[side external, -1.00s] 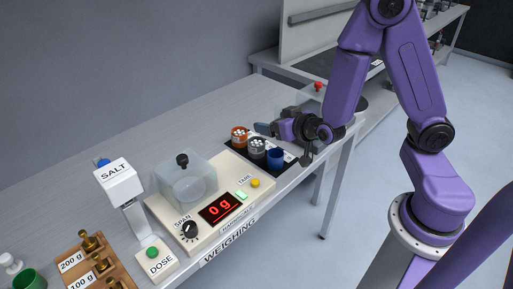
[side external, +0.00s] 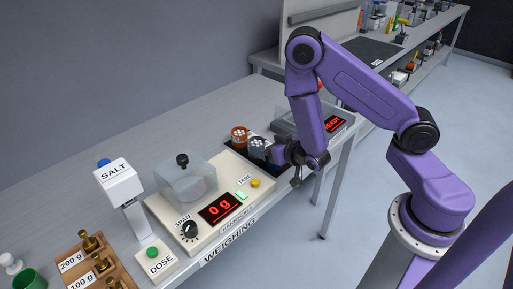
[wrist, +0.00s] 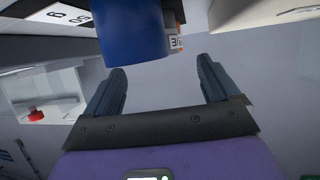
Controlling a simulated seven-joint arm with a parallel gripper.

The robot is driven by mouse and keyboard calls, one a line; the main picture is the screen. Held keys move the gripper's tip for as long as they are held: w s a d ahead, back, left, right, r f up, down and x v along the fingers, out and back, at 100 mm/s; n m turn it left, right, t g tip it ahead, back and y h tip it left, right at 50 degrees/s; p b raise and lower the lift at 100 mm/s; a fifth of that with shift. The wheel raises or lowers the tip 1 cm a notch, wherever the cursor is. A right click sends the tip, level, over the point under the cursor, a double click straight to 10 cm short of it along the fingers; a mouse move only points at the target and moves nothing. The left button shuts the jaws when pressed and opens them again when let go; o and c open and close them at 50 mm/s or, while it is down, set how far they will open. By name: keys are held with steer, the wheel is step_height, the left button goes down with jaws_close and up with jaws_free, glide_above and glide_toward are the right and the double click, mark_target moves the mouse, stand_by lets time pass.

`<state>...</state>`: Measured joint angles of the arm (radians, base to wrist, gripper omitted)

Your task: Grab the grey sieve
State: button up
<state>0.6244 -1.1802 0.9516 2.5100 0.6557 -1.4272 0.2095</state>
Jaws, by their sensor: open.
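The grey sieve (side external: 257,141), a short cup with pale holes in its top, stands on the dark mat beside the scale, next to an orange sieve (side external: 239,132). My gripper (side external: 265,153) is low at the right side of the grey sieve. In the side view I cannot tell whether it touches the sieve. In the wrist view my gripper (wrist: 162,70) is open and empty. A blue cup (wrist: 130,30) looms large just past the fingers, toward the top left. Only a labelled sliver of a sieve (wrist: 174,40) shows behind it.
The scale (side external: 221,208) reads 0 g and carries a clear box (side external: 186,180) with a black knob. The salt dispenser (side external: 119,182) and a weight block (side external: 85,262) are further left.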

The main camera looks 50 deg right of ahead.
mark_target(257, 142)
steer(key=shift+x, duration=2.65)
steer(key=c, duration=1.2)
